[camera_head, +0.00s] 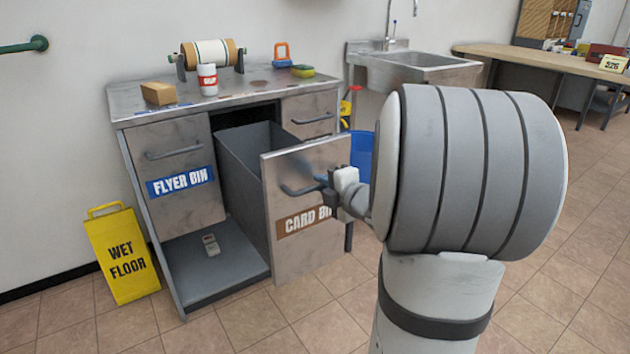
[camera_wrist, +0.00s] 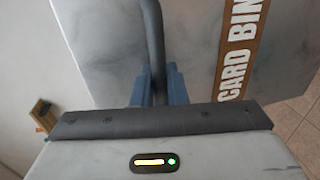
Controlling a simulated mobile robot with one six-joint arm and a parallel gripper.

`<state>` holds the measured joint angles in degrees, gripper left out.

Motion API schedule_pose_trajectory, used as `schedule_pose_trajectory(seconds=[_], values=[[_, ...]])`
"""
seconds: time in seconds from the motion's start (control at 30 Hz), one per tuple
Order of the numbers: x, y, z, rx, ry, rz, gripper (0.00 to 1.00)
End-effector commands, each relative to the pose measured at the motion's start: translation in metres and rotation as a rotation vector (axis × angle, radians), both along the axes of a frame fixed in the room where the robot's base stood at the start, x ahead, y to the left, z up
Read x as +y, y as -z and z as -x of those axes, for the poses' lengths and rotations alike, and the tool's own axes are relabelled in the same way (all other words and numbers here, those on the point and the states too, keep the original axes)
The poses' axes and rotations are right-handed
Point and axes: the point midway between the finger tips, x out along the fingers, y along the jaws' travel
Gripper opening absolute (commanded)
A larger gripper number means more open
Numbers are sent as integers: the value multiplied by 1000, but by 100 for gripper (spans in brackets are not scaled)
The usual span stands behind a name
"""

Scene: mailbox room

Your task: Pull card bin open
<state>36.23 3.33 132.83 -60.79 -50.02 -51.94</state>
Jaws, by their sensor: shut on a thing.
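The card bin (camera_head: 297,217) is a grey metal drawer front with a brown "CARD BIN" label, pulled out from the middle of the cabinet. Its deep grey side wall (camera_head: 243,172) shows behind the front. Its dark bar handle (camera_head: 298,189) is on the upper part of the front. My gripper (camera_head: 330,184) is at the right part of this handle, shut on it. In the wrist view the blue fingers (camera_wrist: 158,88) sit on both sides of the handle (camera_wrist: 153,40), with the label (camera_wrist: 243,50) to the right. Part of the label is hidden by my arm in the head view.
The flyer bin (camera_head: 178,172) is shut at the left. A small grey object (camera_head: 211,245) lies on the open shelf below it. A yellow wet floor sign (camera_head: 122,254) stands left of the cabinet. Floor in front is clear.

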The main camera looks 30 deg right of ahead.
Motion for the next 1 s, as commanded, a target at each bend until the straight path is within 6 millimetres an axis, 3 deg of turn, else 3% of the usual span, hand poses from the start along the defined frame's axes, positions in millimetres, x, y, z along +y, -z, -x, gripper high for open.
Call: schedule_pose_trajectory(seconds=[0.37,0.4,0.6,0.87,1.0], values=[[0,-1,1,-1,1,0,0],[0,-1,1,-1,0,0,16],[2,0,0,-1,-4,0,30],[2,-2,4,-1,-6,1,30],[-1,-8,21,-1,-2,0,30]])
